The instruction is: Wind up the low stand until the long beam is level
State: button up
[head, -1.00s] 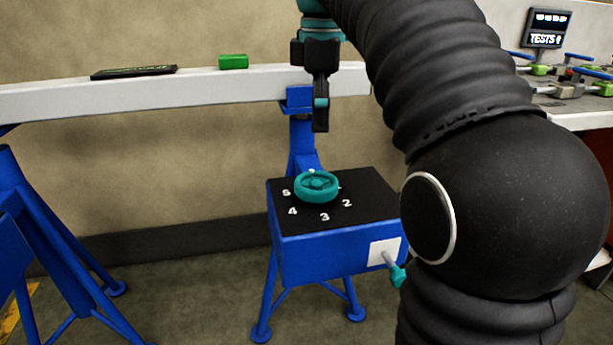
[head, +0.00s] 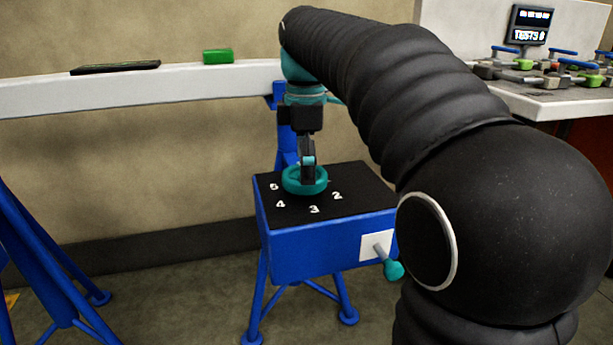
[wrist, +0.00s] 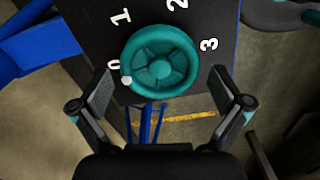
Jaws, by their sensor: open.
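The long pale beam (head: 180,86) runs across the left of the head view, higher at its right end. Its right part rests on a blue stand (head: 286,130). A teal handwheel (head: 294,186) sits on a black dial plate (head: 345,185) with white numbers, on top of a blue box (head: 310,245). In the wrist view the handwheel (wrist: 160,62) has a pale knob (wrist: 127,80) beside the 0. My gripper (head: 307,178) is right over the wheel in the head view. In the wrist view its open fingers (wrist: 162,108) stand apart, with the wheel ahead between them; contact cannot be told.
A green block (head: 218,56) and a dark flat panel (head: 115,68) lie on the beam. A teal-ended lever (head: 392,269) sticks out of the box front. Another blue stand (head: 45,250) is at left. A bench (head: 560,102) with clamps and a display (head: 531,24) stands at right.

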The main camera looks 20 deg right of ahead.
jog(key=shift+f, duration=0.7)
jog(key=c, duration=0.9)
jog(key=shift+m+p, duration=0.3)
jog(key=shift+m, duration=0.1)
jog(key=shift+r+m+p, duration=0.15)
jog(key=shift+m+p, duration=0.7)
jog(key=shift+m, duration=0.15)
jog(key=m+p, duration=0.2)
jog(key=m, duration=0.1)
jog(key=shift+m, duration=0.3)
jog(key=m+p, duration=0.3)
jog(key=m, duration=0.2)
jog(key=shift+s, duration=0.1)
jog(key=shift+f+m, duration=0.2)
jog(key=shift+m, duration=0.1)
